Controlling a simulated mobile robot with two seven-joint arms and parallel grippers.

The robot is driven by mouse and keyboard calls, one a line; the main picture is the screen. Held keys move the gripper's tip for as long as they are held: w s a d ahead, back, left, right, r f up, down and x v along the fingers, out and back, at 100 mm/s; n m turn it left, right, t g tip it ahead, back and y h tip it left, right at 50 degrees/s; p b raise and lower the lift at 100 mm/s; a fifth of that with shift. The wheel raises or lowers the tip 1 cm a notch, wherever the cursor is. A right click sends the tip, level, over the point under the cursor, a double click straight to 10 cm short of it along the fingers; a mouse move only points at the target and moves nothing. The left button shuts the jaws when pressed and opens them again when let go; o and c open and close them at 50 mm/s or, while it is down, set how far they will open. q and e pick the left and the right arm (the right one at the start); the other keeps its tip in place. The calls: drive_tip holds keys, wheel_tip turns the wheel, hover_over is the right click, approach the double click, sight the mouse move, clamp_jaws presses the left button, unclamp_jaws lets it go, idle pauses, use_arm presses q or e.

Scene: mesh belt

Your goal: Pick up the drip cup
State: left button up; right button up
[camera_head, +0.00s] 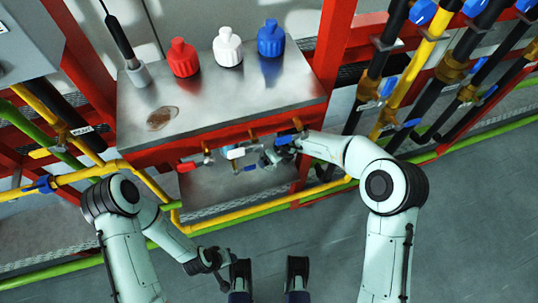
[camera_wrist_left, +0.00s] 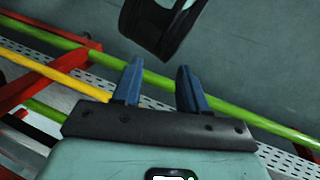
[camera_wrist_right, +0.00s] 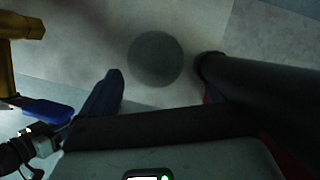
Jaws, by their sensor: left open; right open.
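I cannot pick out the drip cup for certain. A dark round shape (camera_wrist_right: 155,59) lies on a pale surface beyond my right gripper in the right wrist view; whether it is a cup or a mark is unclear. My right gripper (camera_head: 272,155) is by the valves under the red front edge of the metal bench. In its wrist view one blue finger shows clearly; the other side is dark. It is open, with nothing seen in it. My left gripper (camera_wrist_left: 157,85) is open and empty, its two blue fingers apart, low in front of the bench.
The metal bench (camera_head: 220,108) carries a red bottle (camera_head: 183,60), a white bottle (camera_head: 228,48), a blue bottle (camera_head: 271,40) and a grey holder (camera_head: 138,73) with a black stick. Pipes run at both sides. Floor at right is clear.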

drive_tip(key=x, duration=0.2)
drive_tip(key=b+x, duration=0.2)
drive_tip(key=x, duration=0.1)
drive_tip(key=shift+s+a+f, duration=0.1)
drive_tip(key=shift+s+f, duration=0.15)
drive_tip(key=shift+f, duration=0.2)
drive_tip(key=shift+w+a+f, duration=0.1)
drive_tip(key=shift+w+f, duration=0.05)
drive_tip(key=shift+f, duration=0.1)
use_arm(q)
drive_tip(key=shift+t+y, duration=0.3)
drive_tip(key=shift+t, duration=0.3)
drive_tip(key=w+f, duration=0.1)
drive_tip(key=w+a, duration=0.1)
drive_tip(key=w+f, duration=0.1)
drive_tip(key=shift+w+a+f, duration=0.15)
drive_tip(key=shift+a+f, duration=0.15)
drive_tip(key=shift+a, duration=0.1)
use_arm(e)
drive_tip(key=shift+c, duration=0.3)
drive_tip(key=c, duration=1)
